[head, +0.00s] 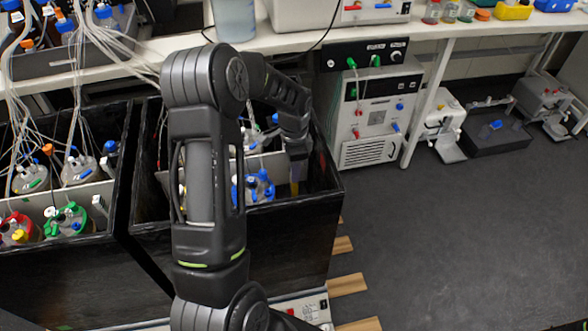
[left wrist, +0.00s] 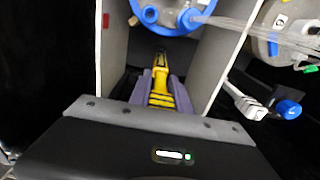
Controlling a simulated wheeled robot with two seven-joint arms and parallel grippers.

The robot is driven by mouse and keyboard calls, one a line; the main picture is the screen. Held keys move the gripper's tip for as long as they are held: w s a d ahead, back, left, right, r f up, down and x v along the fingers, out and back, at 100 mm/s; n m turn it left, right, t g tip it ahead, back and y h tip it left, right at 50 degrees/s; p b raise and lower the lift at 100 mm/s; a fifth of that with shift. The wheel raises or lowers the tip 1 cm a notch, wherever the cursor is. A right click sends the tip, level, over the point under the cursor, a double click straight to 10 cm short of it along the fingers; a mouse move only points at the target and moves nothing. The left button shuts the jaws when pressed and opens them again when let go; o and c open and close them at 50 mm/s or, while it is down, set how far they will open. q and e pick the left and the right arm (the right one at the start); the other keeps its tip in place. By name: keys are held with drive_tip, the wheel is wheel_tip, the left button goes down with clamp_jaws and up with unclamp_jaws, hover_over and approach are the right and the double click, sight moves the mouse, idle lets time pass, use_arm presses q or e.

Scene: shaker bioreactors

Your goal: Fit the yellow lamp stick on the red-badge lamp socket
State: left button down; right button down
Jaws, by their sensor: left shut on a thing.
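My left gripper (head: 296,182) reaches down into the right-hand black box, near its right wall. In the left wrist view my left gripper (left wrist: 158,92) is shut on the yellow lamp stick (left wrist: 160,88), which points away from the camera between the purple-grey fingers. The stick's far end is near a blue-rimmed vessel (left wrist: 172,22). A red badge (left wrist: 105,20) shows on the pale panel left of the stick. I cannot make out the socket itself, nor whether the stick touches it. My right gripper is not in view.
The black box (head: 265,235) has walls close around the gripper. Pale panels (left wrist: 215,55) stand on both sides of the stick. A bottle with a blue cap (left wrist: 289,109) and tubes lie to the right. A left-hand box holds several vessels. Floor at right (head: 450,240) is clear.

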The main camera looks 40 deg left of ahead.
use_arm(q)
drive_tip(key=shift+f+b, duration=1.65)
drive_tip(key=shift+f, duration=0.5)
idle(2.5)
drive_tip(key=c, duration=1.1)
unclamp_jaws()
drive_tip(key=shift+r, duration=3.95)
